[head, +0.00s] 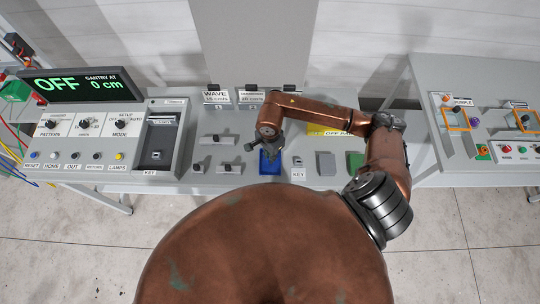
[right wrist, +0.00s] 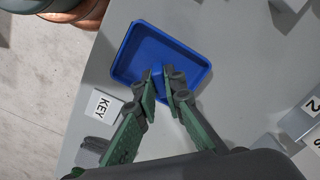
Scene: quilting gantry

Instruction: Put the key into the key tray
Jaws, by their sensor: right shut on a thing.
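A shallow blue tray (head: 270,167) lies on the grey table in the middle of the head view. It also shows in the right wrist view (right wrist: 190,50). My right gripper (head: 268,152) is over the tray, pointing down, with its fingertips (right wrist: 162,85) above the tray floor in the right wrist view. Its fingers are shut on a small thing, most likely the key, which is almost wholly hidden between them. I cannot tell whether it touches the tray. My left gripper is not in view.
A small block labelled KEY (head: 298,161) stands right of the tray, with grey (head: 325,164) and green (head: 355,160) pads beyond. A control panel (head: 95,145) with an OFF display is at left. Small grey fixtures (head: 217,139) stand left of the tray. Another panel (head: 480,125) is at right.

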